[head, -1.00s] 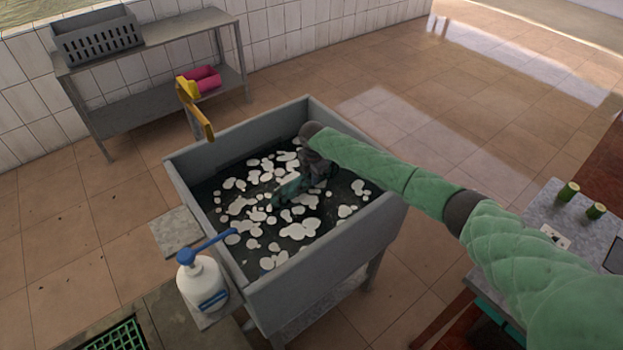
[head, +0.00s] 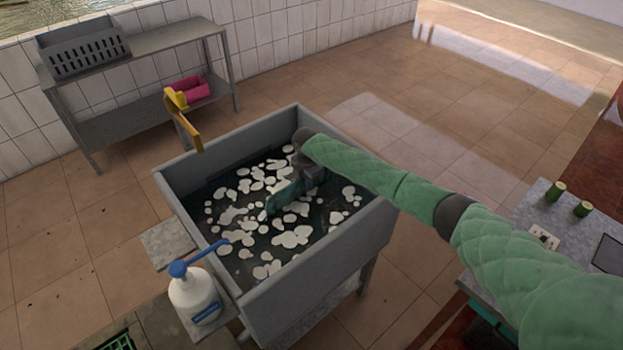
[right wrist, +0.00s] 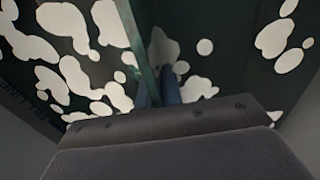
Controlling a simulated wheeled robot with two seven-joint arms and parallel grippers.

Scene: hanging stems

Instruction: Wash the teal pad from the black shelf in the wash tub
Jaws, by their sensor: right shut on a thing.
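The grey wash tub (head: 336,252) stands in the middle of the head view, holding dark water with white foam patches. My right gripper (head: 298,186) is low inside the tub and shut on the teal pad (head: 285,197), which stands on edge at the water among the foam. In the right wrist view the pad (right wrist: 141,50) is a thin teal strip seen edge-on between the fingers (right wrist: 158,92). How deep the pad dips is hard to tell. My left gripper is not in view.
A white pump bottle (head: 194,296) stands on a ledge at the tub's near left. A metal shelf (head: 140,50) with a grey crate and pink item stands behind. Green cut stems (head: 555,191) are on a counter at right.

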